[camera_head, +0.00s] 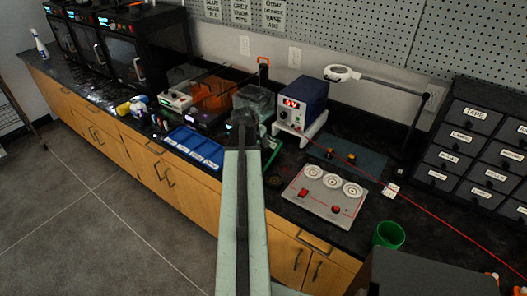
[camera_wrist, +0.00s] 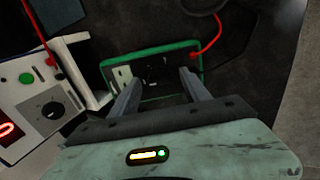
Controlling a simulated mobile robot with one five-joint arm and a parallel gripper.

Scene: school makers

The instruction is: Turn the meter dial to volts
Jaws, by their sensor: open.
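The meter (camera_wrist: 188,50) lies between and beyond my fingertips in the wrist view. It has a green frame and a dark face, and a red lead runs to its upper right corner. Small pale marks show on its face near the left, but its dial is too dark to make out, so I cannot tell where it points. My gripper (camera_wrist: 157,79) is open, with one finger on each side of the meter's middle and nothing clearly held. I cannot tell whether the fingers touch it. In the head view my arm hides most of this spot.
A blue power supply (camera_head: 303,101) with a red display stands close by; its front with a black knob (camera_wrist: 53,109) shows at left in the wrist view. A white panel with round dials (camera_head: 325,196), a blue tray (camera_head: 193,147) and a green cup (camera_head: 390,235) sit on the black counter.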

